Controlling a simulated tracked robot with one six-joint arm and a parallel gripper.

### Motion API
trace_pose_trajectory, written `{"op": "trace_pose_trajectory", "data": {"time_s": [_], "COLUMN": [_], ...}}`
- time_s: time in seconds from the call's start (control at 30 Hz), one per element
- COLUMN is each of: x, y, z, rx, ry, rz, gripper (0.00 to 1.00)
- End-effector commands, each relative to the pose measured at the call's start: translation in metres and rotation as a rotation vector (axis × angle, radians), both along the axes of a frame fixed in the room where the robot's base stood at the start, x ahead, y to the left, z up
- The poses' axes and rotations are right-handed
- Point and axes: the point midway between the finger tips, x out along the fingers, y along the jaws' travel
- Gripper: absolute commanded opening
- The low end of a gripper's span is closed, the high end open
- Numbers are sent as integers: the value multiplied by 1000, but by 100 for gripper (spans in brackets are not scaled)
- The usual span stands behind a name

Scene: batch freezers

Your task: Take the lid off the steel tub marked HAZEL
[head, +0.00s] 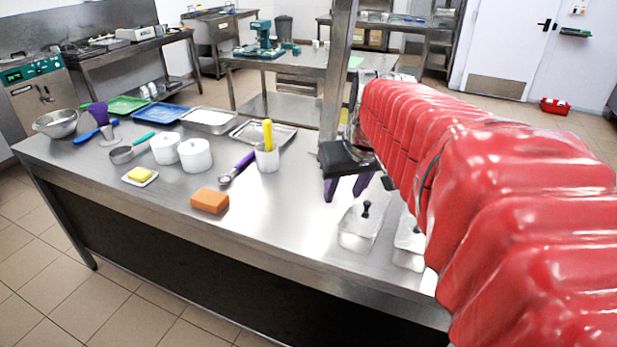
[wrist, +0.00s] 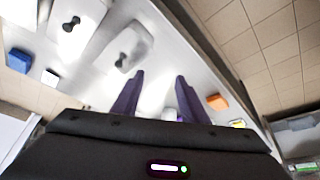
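Two steel tubs with lids and black knobs stand on the steel counter. In the head view one tub (head: 358,238) is just below and right of my gripper, and the other tub (head: 408,254) is partly hidden behind my red-sleeved arm. In the wrist view they show as a nearer tub (wrist: 136,41) and a farther tub (wrist: 88,12). No HAZEL mark is readable on either. My gripper (head: 344,195) is above the counter, its purple fingers apart with nothing between them. In the wrist view the gripper (wrist: 159,76) is beside the nearer tub, not touching it.
Left of my gripper are an orange sponge (head: 210,200), a purple-handled scoop (head: 237,168), a white pot (head: 267,158) with a yellow-handled tool, and white canisters (head: 195,156). A post (head: 337,75) rises behind the gripper. A blue object (wrist: 18,61) lies beyond the tubs.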

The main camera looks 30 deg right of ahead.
Motion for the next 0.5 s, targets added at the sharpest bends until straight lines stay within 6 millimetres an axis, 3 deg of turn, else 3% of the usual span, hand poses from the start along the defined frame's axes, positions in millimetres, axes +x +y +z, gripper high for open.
{"op": "trace_pose_trajectory", "data": {"time_s": [0.03, 0.1, 0.23, 0.37, 0.5], "x": [4, 7, 9, 9, 9], "y": [-22, -49, -89, -111, -115], "z": [0, 2, 2, 3, 3], "rx": [3, 7, 12, 13, 14], "ry": [7, 12, 18, 20, 20], "rz": [-28, -53, -89, -106, -109], "gripper": [40, 40, 40, 40, 40]}}
